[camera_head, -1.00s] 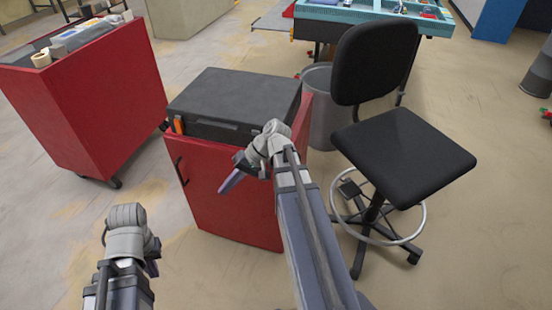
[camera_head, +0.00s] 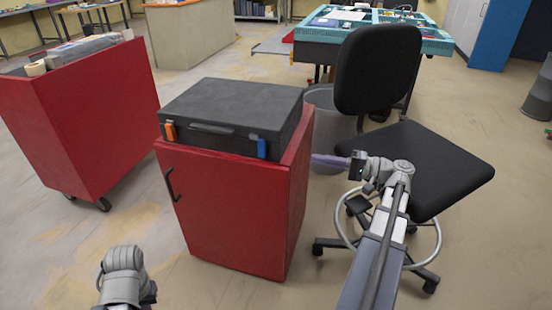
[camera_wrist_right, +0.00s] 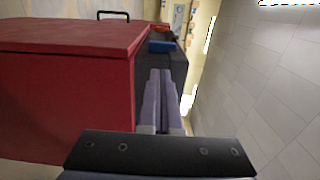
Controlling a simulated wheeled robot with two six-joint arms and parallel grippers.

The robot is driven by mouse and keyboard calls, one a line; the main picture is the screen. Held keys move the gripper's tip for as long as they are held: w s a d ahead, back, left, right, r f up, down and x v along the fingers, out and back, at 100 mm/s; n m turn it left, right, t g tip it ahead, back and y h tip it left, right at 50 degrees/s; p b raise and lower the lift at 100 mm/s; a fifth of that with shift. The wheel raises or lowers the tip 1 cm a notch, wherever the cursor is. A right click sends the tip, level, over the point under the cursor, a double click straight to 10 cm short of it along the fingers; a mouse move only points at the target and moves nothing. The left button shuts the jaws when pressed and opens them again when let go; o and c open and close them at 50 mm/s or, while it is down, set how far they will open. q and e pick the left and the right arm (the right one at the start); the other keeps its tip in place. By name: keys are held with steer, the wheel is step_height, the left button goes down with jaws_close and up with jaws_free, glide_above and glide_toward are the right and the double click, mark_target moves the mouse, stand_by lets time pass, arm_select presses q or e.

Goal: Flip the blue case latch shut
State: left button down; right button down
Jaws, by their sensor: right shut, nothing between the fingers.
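A closed black case (camera_head: 235,103) lies on a red cabinet (camera_head: 225,210). Its front has an orange latch (camera_head: 170,132) at the left and the blue latch (camera_head: 262,148) at the right, with a handle between. I cannot tell for sure whether the blue latch is fastened. My right gripper (camera_head: 318,158) is shut and empty, at the cabinet's right side and apart from the latch. In the right wrist view, its shut fingers (camera_wrist_right: 160,78) point towards the blue latch (camera_wrist_right: 162,46). My left gripper (camera_head: 125,275) is low at the left; its fingers are hidden.
A black swivel chair (camera_head: 420,168) stands right beside my right arm. A grey bin (camera_head: 325,125) is behind the cabinet. A second red cart (camera_head: 90,120) stands at the left, with clear floor between. A teal workbench (camera_head: 335,35) is at the back.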

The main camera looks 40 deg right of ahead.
mark_target(266, 150)
steer(key=shift+s+d, duration=0.1)
stand_by(0.3)
steer(key=x, duration=1.4)
steer(key=x, duration=0.3)
steer(key=shift+r, duration=0.1)
stand_by(0.3)
